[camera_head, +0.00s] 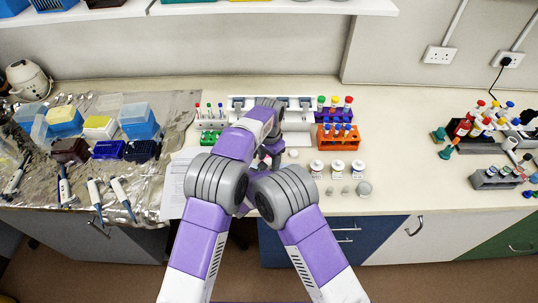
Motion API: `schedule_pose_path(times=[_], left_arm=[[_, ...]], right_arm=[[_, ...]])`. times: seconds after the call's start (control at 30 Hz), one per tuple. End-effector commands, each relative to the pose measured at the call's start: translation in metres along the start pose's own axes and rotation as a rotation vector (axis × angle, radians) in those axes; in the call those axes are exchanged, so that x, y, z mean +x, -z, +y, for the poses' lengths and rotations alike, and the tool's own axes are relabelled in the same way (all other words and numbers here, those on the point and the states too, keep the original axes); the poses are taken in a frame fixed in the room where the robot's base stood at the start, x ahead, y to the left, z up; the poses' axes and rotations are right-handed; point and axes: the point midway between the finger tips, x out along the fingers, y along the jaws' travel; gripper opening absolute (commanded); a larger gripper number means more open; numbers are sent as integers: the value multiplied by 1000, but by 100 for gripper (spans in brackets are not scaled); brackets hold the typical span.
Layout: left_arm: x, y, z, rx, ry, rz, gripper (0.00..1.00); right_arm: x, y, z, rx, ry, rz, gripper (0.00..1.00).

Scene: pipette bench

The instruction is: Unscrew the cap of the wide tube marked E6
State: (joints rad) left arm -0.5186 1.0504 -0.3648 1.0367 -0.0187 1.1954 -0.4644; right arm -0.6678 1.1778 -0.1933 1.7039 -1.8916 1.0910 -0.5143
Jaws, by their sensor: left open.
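No marking E6 is readable at this size, so I cannot tell which tube it is. Capped tubes stand in an orange rack (338,144) and in a purple rack behind it, with red, blue, green and yellow caps. My left gripper (266,153) is open over the middle of the bench, left of the orange rack, partly covered by my arm links. I see no tube between its fingers. My right gripper is hidden behind my crossed arms.
White-lidded jars (338,168) stand in front of the orange rack. Pipettes (122,198) and tip boxes (139,121) lie at the left on foil. More tubes and a grey rack (494,179) stand at the far right.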

Motion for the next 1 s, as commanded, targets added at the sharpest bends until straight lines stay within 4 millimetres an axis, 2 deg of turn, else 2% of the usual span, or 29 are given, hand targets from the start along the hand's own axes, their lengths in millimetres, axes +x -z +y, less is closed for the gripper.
schedule_pose_path(times=[0.13,0.5,0.63,0.73,1.0], left_arm=[[0,0,0,0,0,-1,56],[0,0,0,0,0,-1,0],[0,0,0,-25,0,-1,0],[0,0,0,-130,0,-1,0],[-1,0,0,-624,1,-1,0]], right_arm=[[0,0,0,0,0,0,0],[0,0,0,0,0,0,0],[0,0,0,0,0,0,0],[0,0,0,0,0,1,0],[0,0,0,0,0,1,0]])
